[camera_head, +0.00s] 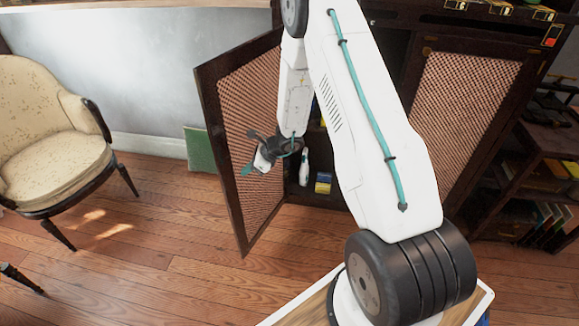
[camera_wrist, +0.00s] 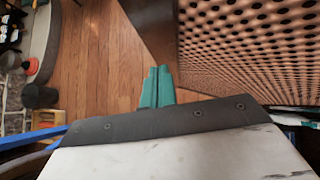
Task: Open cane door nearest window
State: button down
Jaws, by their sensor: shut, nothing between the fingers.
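The left cane door (camera_head: 228,150) of the dark wooden cabinet stands wide open in the head view, swung out over the floor with its inner side facing right. It has a dark frame around a woven panel, which also fills the right of the wrist view (camera_wrist: 250,50). The right cane door (camera_head: 465,95) is shut. My gripper (camera_head: 248,168) is in front of the open door's inner side. Its teal fingertips (camera_wrist: 157,88) are together and empty, beside the panel. I cannot tell whether it touches the door. No window shows.
The cabinet's open interior holds a small white bottle (camera_head: 304,166) and a blue and yellow box (camera_head: 323,183). A cream armchair (camera_head: 45,140) stands at the left. A green panel (camera_head: 199,149) leans by the wall. Wooden floor (camera_head: 150,240) is clear between chair and door.

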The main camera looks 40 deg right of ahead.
jog(key=s+d+r, duration=0.4)
jog(key=s+r, duration=0.3)
jog(key=s, duration=0.2)
jog(key=s+a+r+n+g, duration=0.3)
jog(key=s+a+r+n, duration=0.1)
jog(key=s+r+n, duration=0.3)
jog(key=s+a+r+n+g, duration=0.4)
jog(key=s+r+n, duration=0.3)
jog(key=s+r+n+t+h, duration=0.2)
jog(key=s+r+n+h, duration=0.5)
jog(key=s+r+n, duration=0.4)
jog(key=shift+s+a+r+n+t, duration=0.3)
jog(key=shift+s+r+n+t, duration=0.1)
jog(key=shift+s+r, duration=2.8)
jog(key=shift+s+f, duration=0.15)
